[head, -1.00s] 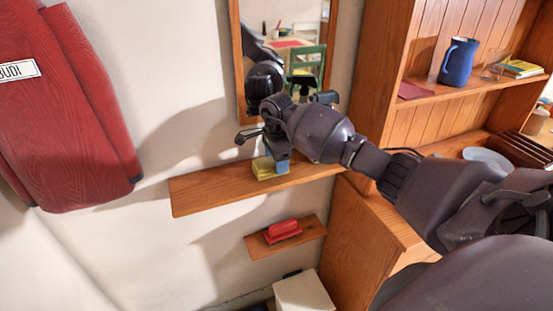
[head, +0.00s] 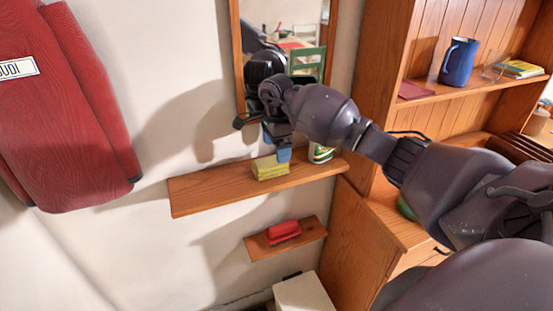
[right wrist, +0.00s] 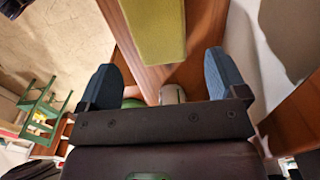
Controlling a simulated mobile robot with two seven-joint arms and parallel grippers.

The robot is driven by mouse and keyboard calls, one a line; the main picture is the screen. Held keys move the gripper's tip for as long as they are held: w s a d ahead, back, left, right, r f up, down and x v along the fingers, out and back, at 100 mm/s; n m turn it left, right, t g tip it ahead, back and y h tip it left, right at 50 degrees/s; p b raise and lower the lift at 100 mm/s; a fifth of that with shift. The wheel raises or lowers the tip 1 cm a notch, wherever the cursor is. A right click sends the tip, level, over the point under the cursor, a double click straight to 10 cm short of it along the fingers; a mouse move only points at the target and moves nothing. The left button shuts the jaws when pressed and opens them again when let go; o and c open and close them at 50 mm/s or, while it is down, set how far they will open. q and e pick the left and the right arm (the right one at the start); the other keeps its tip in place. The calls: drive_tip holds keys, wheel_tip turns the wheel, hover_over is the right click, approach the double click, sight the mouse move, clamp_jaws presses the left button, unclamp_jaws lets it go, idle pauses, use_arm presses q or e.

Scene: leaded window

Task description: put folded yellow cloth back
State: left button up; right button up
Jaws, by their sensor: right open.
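The folded yellow cloth (head: 269,168) lies on the wooden wall shelf (head: 205,191) below the mirror. In the right wrist view the cloth (right wrist: 155,28) is at the top, beyond the fingertips and apart from them. My right gripper (head: 277,143) is above the shelf, just above and behind the cloth. In the right wrist view my right gripper (right wrist: 160,80) is open, its two blue fingers wide apart with nothing held between them. My left gripper is not in view.
A white and green container (head: 320,153) stands on the shelf right of the gripper. A mirror (head: 236,60) hangs above. A lower small shelf holds a red brush-like object (head: 283,231). A cupboard with a blue jug (head: 459,62) is right.

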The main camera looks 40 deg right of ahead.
wheel_tip(320, 180, up, 7)
drive_tip(key=a+f+y, duration=0.1)
drive_tip(key=a+f, duration=0.1)
drive_tip(key=s+a+f+y, duration=0.1)
drive_tip(key=a, duration=0.1)
drive_tip(key=a+f+y+b, duration=0.1)
drive_tip(key=a+f, duration=0.1)
drive_tip(key=a, duration=0.1)
drive_tip(key=shift+s+a+f, duration=0.1)
drive_tip(key=shift+s+f, duration=0.2)
drive_tip(key=shift+s, duration=0.1)
drive_tip(key=s+a+f+m+t+y, duration=0.1)
drive_tip(key=s+a+m+t+y, duration=0.3)
drive_tip(key=s+a+m+y, duration=0.35)
drive_tip(key=s+a+f+m+t+y, duration=0.1)
drive_tip(key=s+a+m+t+y, duration=0.3)
drive_tip(key=a+m+y, duration=0.5)
drive_tip(key=s+d+f+m+t+h, duration=0.1)
drive_tip(key=d+f+m+t+h, duration=0.35)
drive_tip(key=m+h, duration=0.4)
drive_tip(key=s+d+f+m+t+h, duration=0.25)
drive_tip(key=f+m+t+h, duration=0.3)
drive_tip(key=m, duration=0.65)
drive_tip(key=s+d+f+m+g+h, duration=0.4)
drive_tip(key=s+f+m+g+h, duration=0.1)
drive_tip(key=s+f+m, duration=0.7)
wheel_tip(320, 180, down, 2)
drive_tip(key=shift+m+g+h, duration=0.35)
drive_tip(key=shift+m+g, duration=0.25)
drive_tip(key=shift+m, duration=0.2)
